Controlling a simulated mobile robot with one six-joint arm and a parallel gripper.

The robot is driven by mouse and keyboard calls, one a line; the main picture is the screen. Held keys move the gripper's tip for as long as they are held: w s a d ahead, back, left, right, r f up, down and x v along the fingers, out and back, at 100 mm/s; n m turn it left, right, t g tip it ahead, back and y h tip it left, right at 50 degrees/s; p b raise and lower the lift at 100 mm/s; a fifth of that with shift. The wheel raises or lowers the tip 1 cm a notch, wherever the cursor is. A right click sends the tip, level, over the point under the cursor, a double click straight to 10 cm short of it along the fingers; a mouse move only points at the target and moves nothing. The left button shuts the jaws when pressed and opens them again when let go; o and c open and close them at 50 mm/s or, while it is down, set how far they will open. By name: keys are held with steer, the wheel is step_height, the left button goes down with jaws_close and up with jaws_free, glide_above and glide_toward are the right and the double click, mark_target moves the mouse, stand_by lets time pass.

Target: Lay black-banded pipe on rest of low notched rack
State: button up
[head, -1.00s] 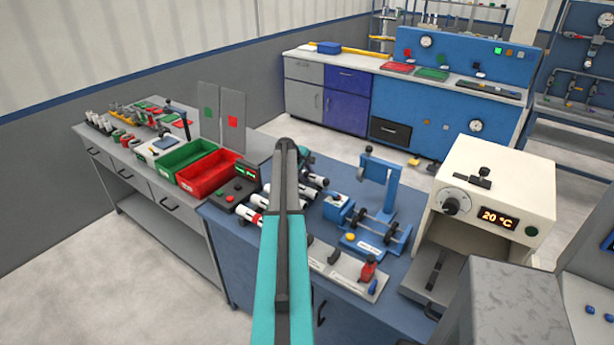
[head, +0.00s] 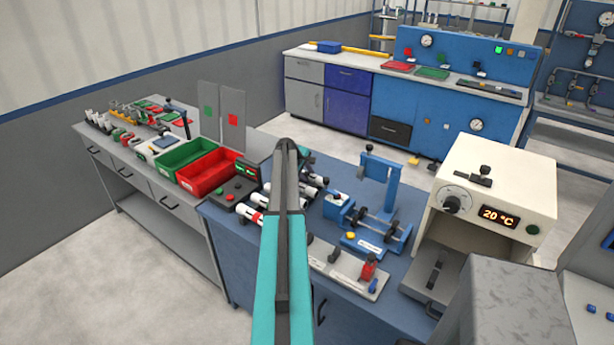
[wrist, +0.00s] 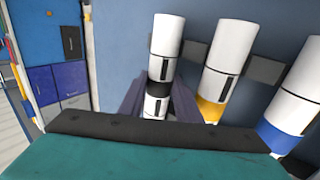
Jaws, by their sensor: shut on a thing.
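The black-banded pipe (wrist: 166,42) is white with a black ring and stands out between my two dark fingers in the wrist view. My gripper (wrist: 158,98) is shut on it around the banded part. To its right are a yellow-banded pipe (wrist: 222,60) and a blue-banded pipe (wrist: 295,95), both apart from it. Grey blocks (wrist: 265,69) show between the pipes; I cannot tell whether they belong to the low notched rack. In the head view my arm covers the gripper and most of the held pipe's area.
On the blue bench, a red-banded pipe (head: 251,213) lies left of my arm. A blue stand (head: 378,195), a small tool tray (head: 345,272) and a white oven (head: 495,195) stand to the right. Red (head: 206,175) and green bins are at the left.

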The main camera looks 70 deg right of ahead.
steer(key=o, duration=1.2)
steer(key=shift+f, duration=0.1)
steer(key=shift+c, duration=0.2)
steer(key=shift+a, duration=0.1)
steer(key=b+v, duration=0.4)
steer(key=v, duration=0.9)
steer(key=shift+r, duration=0.4)
steer(key=shift+r, duration=0.1)
